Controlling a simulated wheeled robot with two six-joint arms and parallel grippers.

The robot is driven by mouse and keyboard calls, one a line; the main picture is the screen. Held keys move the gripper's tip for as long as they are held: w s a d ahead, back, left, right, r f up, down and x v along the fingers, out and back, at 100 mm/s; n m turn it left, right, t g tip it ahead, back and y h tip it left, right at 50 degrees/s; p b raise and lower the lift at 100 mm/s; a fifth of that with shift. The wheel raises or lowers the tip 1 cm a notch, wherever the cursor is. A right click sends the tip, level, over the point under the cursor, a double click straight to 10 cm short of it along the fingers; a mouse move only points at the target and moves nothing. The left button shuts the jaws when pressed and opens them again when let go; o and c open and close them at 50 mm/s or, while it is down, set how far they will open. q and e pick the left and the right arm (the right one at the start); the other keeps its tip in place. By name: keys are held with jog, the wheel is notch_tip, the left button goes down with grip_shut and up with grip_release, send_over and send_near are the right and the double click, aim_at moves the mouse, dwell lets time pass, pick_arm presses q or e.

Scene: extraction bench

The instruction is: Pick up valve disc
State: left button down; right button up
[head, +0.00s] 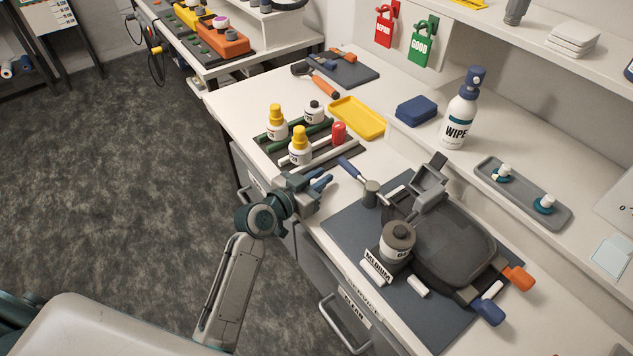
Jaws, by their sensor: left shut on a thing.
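My left gripper (318,183) is over the front edge of the white bench, between the bottle rack and the dark mat. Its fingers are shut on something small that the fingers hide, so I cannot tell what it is. I cannot make out a valve disc with certainty. My right gripper is not in view.
A dark mat (345,225) holds a black device (445,240) and a grey canister (397,242). A blue-handled tool (351,169) lies close to my left gripper. Behind are a bottle rack (322,158), a yellow tray (357,118) and a spray bottle (460,120).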

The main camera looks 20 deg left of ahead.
pick_arm(q)
jog(key=shift+r, duration=0.45)
jog(key=shift+s+r+b, duration=0.15)
jog(key=shift+r+b, duration=0.15)
jog(key=shift+r, duration=0.35)
jog(key=shift+s+r+b, duration=0.15)
jog(key=shift+r+b, duration=0.15)
jog(key=shift+r, duration=0.3)
jog(key=s+a+r+b, duration=0.2)
jog(key=s+b, duration=0.2)
jog(key=s, duration=1.1)
notch_tip(320, 180, down, 6)
jog(key=w+a+n+t+y, duration=0.2)
jog(key=a+n+y, duration=0.1)
jog(key=n+y, duration=0.3)
notch_tip(320, 180, up, 6)
jog(key=s+d+m+g+h, duration=0.2)
jog(key=m+h, duration=0.4)
jog(key=shift+s+d+f, duration=0.15)
jog(key=shift+d+f, duration=0.05)
jog(key=shift+d, duration=0.15)
